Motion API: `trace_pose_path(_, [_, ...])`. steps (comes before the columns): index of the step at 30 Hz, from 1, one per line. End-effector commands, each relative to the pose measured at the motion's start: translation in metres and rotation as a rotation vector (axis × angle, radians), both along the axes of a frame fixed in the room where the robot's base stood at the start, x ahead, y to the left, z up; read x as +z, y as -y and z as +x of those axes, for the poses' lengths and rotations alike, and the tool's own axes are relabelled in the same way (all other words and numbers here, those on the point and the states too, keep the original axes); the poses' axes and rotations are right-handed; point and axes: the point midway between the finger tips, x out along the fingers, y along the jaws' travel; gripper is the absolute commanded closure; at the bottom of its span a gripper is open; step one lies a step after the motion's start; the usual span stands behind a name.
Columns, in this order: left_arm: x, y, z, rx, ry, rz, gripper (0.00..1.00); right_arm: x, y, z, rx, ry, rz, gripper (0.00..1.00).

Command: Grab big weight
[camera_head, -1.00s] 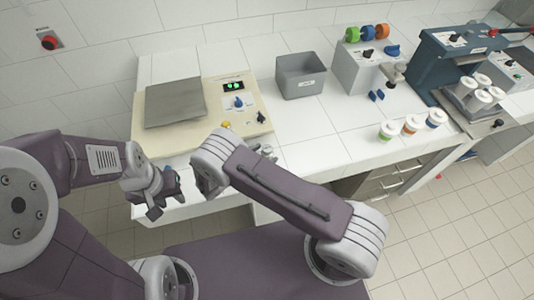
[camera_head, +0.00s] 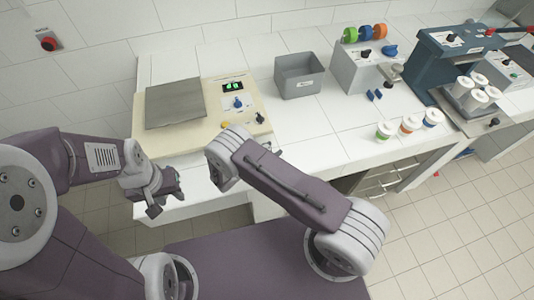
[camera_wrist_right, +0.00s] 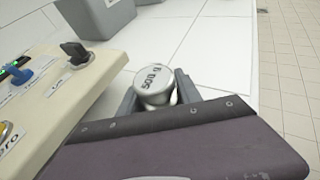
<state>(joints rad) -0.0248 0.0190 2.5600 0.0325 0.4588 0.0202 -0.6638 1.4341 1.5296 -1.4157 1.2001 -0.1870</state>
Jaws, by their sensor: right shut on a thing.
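The big weight (camera_wrist_right: 153,84) is a silver cylinder whose top reads "500 g"; it shows in the right wrist view. My right gripper (camera_wrist_right: 156,92) is shut on it, one finger on each side. I cannot tell whether it touches the counter. In the head view my right gripper is mostly hidden behind my own arm, near the counter's front edge, right of the beige scale (camera_head: 197,136); the weight cannot be made out there. My left gripper (camera_head: 166,200) looks open and empty, in front of the counter's left part.
The scale has a metal plate (camera_head: 175,103), a green display and knobs. A grey bin (camera_head: 299,75) stands behind. Several lidded cups (camera_head: 384,131) stand near the right front edge. A grey dispenser (camera_head: 357,68) and a blue machine (camera_head: 452,55) stand at the right.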

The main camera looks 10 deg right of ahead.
Motion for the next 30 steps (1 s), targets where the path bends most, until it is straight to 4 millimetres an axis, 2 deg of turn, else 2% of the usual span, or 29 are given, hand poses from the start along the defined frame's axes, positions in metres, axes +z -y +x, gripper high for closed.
trace_pose_path(7, [-0.002,0.000,0.000,0.000,0.000,0.000,0.64,0.009,0.000,0.001,0.001,0.002,0.000,1.00])
trace_pose_path(12, [-0.008,0.000,0.000,0.000,0.000,0.000,0.64,0.039,-0.001,0.001,0.000,0.005,0.002,1.00])
trace_pose_path(24, [-0.016,0.000,0.000,0.000,0.000,0.000,0.64,0.091,0.052,-0.067,0.000,0.000,-0.001,1.00])
trace_pose_path(30, [-0.019,0.000,0.000,0.000,0.000,0.000,0.64,0.107,0.068,-0.087,0.000,0.001,-0.001,1.00])
